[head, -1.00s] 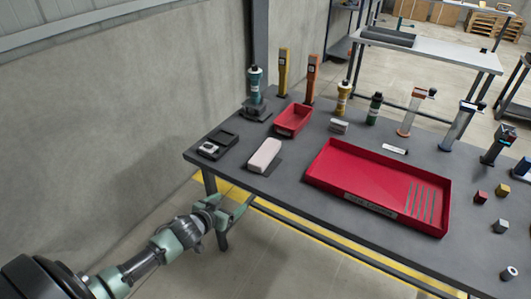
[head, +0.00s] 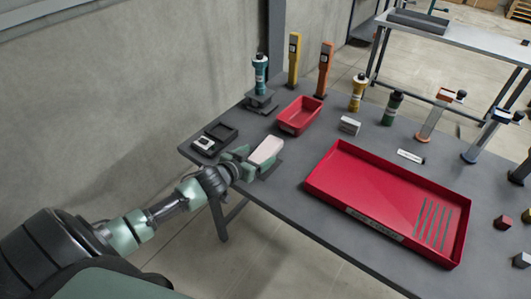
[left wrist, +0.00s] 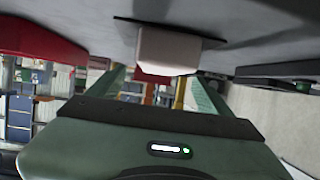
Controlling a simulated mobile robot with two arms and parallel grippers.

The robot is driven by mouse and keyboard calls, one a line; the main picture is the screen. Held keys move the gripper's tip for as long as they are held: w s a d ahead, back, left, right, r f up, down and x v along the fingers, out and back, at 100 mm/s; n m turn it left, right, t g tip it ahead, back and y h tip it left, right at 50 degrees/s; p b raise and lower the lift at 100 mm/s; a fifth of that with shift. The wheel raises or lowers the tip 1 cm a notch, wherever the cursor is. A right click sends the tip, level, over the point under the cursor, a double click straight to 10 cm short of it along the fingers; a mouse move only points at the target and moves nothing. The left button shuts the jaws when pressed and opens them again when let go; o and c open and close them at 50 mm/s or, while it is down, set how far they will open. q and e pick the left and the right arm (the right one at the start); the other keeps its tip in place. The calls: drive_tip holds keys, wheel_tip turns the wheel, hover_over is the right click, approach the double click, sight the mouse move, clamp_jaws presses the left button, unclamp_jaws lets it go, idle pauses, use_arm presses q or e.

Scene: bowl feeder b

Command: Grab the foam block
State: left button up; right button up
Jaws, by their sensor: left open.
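The foam block (head: 267,150) is a pale pinkish-white rounded block on the grey table near its front left edge. My left gripper (head: 257,160) is open at the block, its green fingers low at the tabletop and partly hiding the block's near end. In the left wrist view, which shows the table upside down, the block (left wrist: 168,48) lies in line with the gap between the two spread fingers (left wrist: 160,85). I cannot tell whether either finger touches it. My right gripper is not in view.
A black tray (head: 226,133) holding a small device sits left of the block. A small red bin (head: 300,116) stands behind it, and a large red tray (head: 345,152) lies to the right. Bottles and upright tools stand at the back.

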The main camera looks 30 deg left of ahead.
sight(264, 151)
use_arm(q)
drive_tip(key=shift+w+f, duration=0.1)
drive_tip(key=shift+w, duration=0.4)
drive_tip(key=x, duration=0.3)
drive_tip(key=shift+w+f, duration=0.2)
drive_tip(key=shift+f, duration=0.05)
drive_tip(key=shift+w+f, duration=0.15)
drive_tip(key=shift+w, duration=0.1)
drive_tip(key=shift+s, duration=0.1)
drive_tip(key=shift+c, duration=0.7)
drive_tip(key=c, duration=1.3)
drive_tip(key=shift+o, duration=0.2)
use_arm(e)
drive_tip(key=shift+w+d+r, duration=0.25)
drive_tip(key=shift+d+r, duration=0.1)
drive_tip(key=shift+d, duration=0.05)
use_arm(q)
drive_tip(key=shift+p, duration=0.3)
